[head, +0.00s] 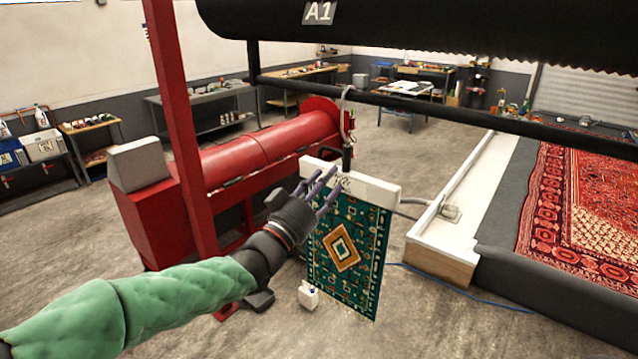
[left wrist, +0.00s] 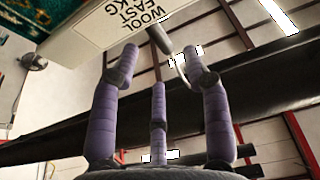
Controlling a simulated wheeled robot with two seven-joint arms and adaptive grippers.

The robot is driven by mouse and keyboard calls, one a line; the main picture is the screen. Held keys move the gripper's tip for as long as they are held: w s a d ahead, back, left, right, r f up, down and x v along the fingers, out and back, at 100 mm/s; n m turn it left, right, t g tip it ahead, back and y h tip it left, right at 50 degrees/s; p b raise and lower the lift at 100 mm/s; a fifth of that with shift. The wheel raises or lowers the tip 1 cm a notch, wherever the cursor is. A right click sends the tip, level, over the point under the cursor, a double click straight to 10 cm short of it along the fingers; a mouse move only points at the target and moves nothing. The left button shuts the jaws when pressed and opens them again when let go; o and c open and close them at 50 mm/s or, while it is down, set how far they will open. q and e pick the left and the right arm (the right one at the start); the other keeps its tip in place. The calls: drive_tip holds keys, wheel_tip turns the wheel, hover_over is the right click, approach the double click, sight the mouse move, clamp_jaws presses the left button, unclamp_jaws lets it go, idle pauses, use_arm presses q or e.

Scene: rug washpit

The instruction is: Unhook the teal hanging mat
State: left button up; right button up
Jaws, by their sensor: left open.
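The teal mat (head: 357,270), with an orange and white diamond in its middle, hangs below a white bar (head: 375,189). A hook (head: 347,152) rises from the bar toward the dark horizontal rail (head: 440,108). My left gripper (head: 318,188) is open and empty, with its purple fingers in front of the bar's left part. In the left wrist view the fingers (left wrist: 160,85) are spread, with the lettered white bar (left wrist: 95,25) just beyond them and a corner of the teal mat (left wrist: 18,45) at upper left. I cannot tell whether the fingers touch the bar. My right gripper is not in view.
A red cylindrical machine (head: 265,145) stands behind the left arm, and a red post (head: 178,120) rises beside it. A black roll marked A1 (head: 420,30) hangs overhead. A white-edged pit wall (head: 455,195) and a red rug (head: 580,205) lie right. A small white container (head: 308,296) stands below the mat.

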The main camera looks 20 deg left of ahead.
sight(344, 160)
use_arm(q)
drive_tip(key=shift+p+x, duration=1.2)
drive_tip(key=shift+x, duration=0.65)
drive_tip(key=shift+w+d+r, duration=0.1)
drive_tip(key=shift+w+r, duration=0.05)
drive_tip(key=shift+w, duration=0.25)
drive_tip(key=shift+x, duration=1.85)
clamp_jaws()
drive_tip(key=shift+r, duration=0.25)
